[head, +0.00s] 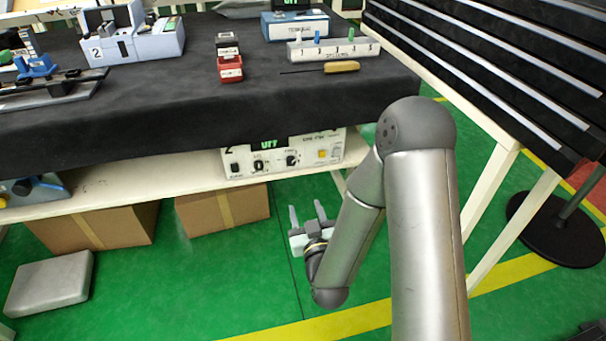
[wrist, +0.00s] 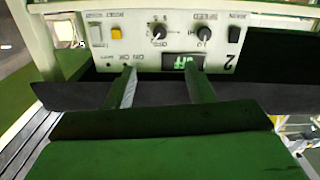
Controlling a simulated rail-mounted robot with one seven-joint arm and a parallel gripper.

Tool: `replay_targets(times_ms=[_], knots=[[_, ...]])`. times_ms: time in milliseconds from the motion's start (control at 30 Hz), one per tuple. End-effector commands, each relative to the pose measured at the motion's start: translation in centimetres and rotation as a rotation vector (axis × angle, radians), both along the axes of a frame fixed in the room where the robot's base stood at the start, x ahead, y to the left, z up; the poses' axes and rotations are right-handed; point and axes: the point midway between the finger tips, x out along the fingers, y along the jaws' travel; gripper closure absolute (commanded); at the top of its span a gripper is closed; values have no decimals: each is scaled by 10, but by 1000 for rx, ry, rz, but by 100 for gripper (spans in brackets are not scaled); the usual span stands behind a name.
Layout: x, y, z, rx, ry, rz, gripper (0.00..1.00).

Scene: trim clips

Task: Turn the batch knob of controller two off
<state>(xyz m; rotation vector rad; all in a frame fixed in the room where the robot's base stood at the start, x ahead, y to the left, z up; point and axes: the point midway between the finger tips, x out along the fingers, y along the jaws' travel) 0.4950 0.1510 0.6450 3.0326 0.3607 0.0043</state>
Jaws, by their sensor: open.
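Controller two (head: 310,173) is a white box marked 2 on the shelf under the black-covered table. In the wrist view its front panel (wrist: 140,60) shows upside down. A lit green display (wrist: 183,62) is on the panel. My gripper (head: 306,206) is open and empty, below and in front of the controller, fingers pointing toward it, apart from the knobs.
Yellow (wrist: 116,33) and grey (wrist: 96,31) buttons sit beside the knobs. The black tablecloth (head: 180,120) overhangs above the controller. Cardboard boxes (head: 222,210) stand below the shelf at left. A white table leg (head: 490,185) stands right of my arm.

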Motion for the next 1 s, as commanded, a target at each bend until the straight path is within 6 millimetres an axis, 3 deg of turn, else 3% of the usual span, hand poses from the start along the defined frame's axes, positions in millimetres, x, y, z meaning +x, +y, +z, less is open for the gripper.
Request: replay_targets(times_ms=[500,1000], knots=[[29,6,-6,2,-15,-4,52],[135,32,0,4,-9,-2,52]])
